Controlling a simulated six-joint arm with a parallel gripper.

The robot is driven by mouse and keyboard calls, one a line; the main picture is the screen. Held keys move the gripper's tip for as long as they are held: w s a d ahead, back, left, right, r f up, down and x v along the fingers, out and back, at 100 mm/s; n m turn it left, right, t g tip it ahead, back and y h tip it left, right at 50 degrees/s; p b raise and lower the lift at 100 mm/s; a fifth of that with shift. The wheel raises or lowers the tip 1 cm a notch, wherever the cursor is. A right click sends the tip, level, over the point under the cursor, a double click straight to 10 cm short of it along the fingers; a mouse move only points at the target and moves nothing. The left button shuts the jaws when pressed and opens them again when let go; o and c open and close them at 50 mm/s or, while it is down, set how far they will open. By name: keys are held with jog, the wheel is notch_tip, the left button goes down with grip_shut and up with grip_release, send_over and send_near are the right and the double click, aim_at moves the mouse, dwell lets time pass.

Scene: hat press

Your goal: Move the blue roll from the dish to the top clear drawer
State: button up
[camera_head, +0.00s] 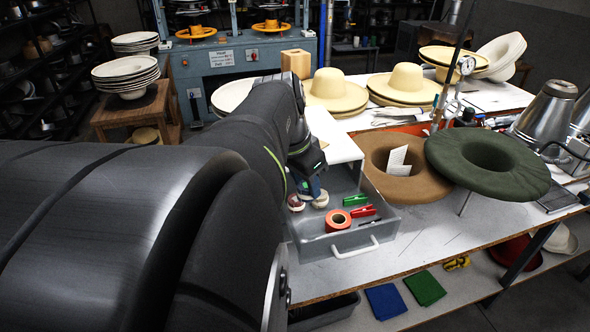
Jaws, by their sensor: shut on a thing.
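My gripper (308,192) is at the end of my arm, low over the back left part of an open drawer (372,240). It is mostly hidden by my arm. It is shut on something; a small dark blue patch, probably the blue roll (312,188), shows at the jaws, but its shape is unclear. The drawer is pulled out, with grey see-through-looking walls and a white handle (355,248). In it lie an orange-red tape roll (337,221), a green clip (354,200) and a red clip (363,211). I cannot make out the dish.
Brown (408,190) and green (490,160) felt hat forms stand right of the drawer. Straw hats (335,90) sit behind. A white top (335,140) covers the drawer's back end. The bench (430,245) is clear in front of the felt forms. Cloths lie on the lower shelf.

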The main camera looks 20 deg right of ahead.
jog(key=s, duration=0.2)
send_near(309, 225)
jog(key=s, duration=0.1)
jog(key=s+d, duration=0.1)
jog(key=s, duration=0.1)
jog(key=shift+d, duration=0.1)
jog(key=shift+w+f, duration=0.1)
jog(key=shift+f, duration=2.2)
jog(key=shift+f, duration=0.1)
jog(key=o, duration=0.7)
jog(key=w+v, duration=0.1)
jog(key=v, duration=0.6)
jog(key=shift+s+r, duration=0.35)
jog(key=shift+s, duration=0.2)
